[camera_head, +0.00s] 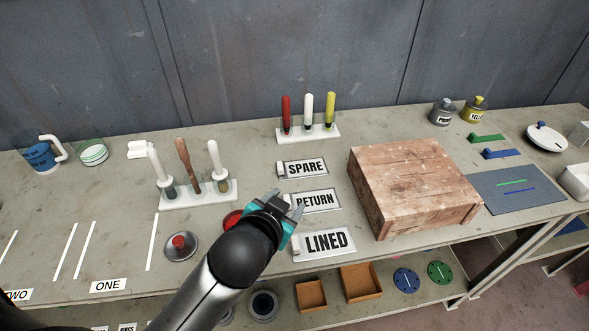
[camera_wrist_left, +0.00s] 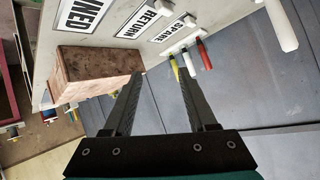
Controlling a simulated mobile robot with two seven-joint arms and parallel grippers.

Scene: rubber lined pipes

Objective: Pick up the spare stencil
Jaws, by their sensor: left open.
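The spare stencil (camera_head: 306,168) is a flat plate lettered SPARE with a small white block at its left end. It lies on the bench behind the plates lettered RETURN (camera_head: 318,201) and LINED (camera_head: 326,242). In the left wrist view the SPARE plate (camera_wrist_left: 178,28) is at the top, beyond the fingertips. My left gripper (camera_head: 288,203) is open and empty, with its fingertips by the left end of the RETURN plate in the head view. Its two dark fingers (camera_wrist_left: 162,76) show apart in the left wrist view. My right gripper is not in view.
A wooden box (camera_head: 415,182) stands right of the plates. A white rack (camera_head: 308,132) with red, white and yellow handles stands behind SPARE. Another rack (camera_head: 198,192) with brushes stands left. A red-knobbed lid (camera_head: 181,245) lies near the front edge.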

